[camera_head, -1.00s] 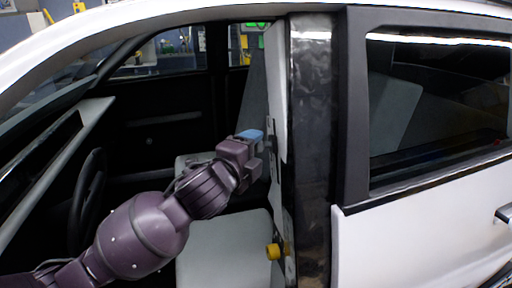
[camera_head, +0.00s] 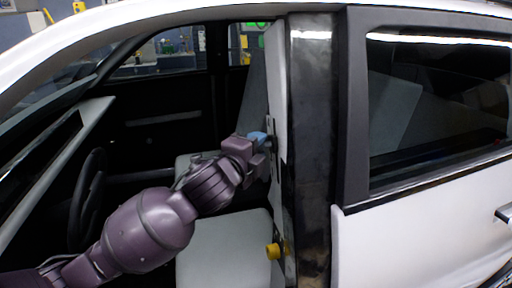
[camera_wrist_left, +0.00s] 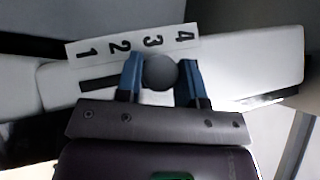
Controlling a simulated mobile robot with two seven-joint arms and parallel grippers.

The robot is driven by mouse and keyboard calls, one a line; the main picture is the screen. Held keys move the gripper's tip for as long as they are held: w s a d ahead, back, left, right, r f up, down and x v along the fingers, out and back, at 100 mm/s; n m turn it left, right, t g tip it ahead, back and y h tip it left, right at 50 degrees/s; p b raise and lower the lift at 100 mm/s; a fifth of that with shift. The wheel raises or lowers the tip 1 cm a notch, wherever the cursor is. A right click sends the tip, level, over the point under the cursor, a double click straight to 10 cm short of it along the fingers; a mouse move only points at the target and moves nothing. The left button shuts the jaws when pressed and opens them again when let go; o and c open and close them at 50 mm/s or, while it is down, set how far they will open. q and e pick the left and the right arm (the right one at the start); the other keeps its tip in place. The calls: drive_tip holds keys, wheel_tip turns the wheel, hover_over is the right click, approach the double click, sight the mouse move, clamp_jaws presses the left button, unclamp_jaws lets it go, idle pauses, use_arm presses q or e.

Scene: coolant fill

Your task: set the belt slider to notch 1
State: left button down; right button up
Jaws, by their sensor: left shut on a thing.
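The belt slider's dark round knob (camera_wrist_left: 160,72) sits in a slot on the pale pillar trim, beside the number 3 on a white label strip (camera_wrist_left: 101,49). The strip reads 1 to 4 from left to right in the left wrist view. The dark slot (camera_wrist_left: 98,84) shows to the left of the knob, toward 1. My left gripper (camera_wrist_left: 160,80) has its blue fingers on both sides of the knob, shut on it. In the head view my left gripper (camera_head: 262,141) is at the inner side of the door pillar, and the knob is hidden there.
The dark door pillar (camera_head: 311,150) stands right of my gripper. A yellow knob-like part (camera_head: 274,251) is lower on the pillar. A grey seat (camera_head: 225,250) lies below my arm, and the steering wheel (camera_head: 88,200) is to the left.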

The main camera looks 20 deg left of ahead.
use_arm(q)
wheel_tip(320, 180, down, 8)
drive_tip(key=s+d+b, duration=0.1)
drive_tip(key=s+b, duration=0.1)
drive_tip(key=shift+d+f, duration=0.15)
drive_tip(key=shift+d, duration=0.1)
use_arm(e)
drive_tip(key=shift+s+f, duration=0.3)
drive_tip(key=shift+f, duration=0.55)
drive_tip(key=shift+s+f, duration=0.3)
drive_tip(key=shift+f, duration=0.5)
use_arm(q)
drive_tip(key=c, duration=0.9)
unclamp_jaws()
drive_tip(key=shift+s, duration=0.1)
drive_tip(key=shift+o, duration=0.7)
drive_tip(key=s+a, duration=0.2)
drive_tip(key=s, duration=0.8)
drive_tip(key=shift+s, duration=0.3)
use_arm(e)
drive_tip(key=shift+w, duration=0.1)
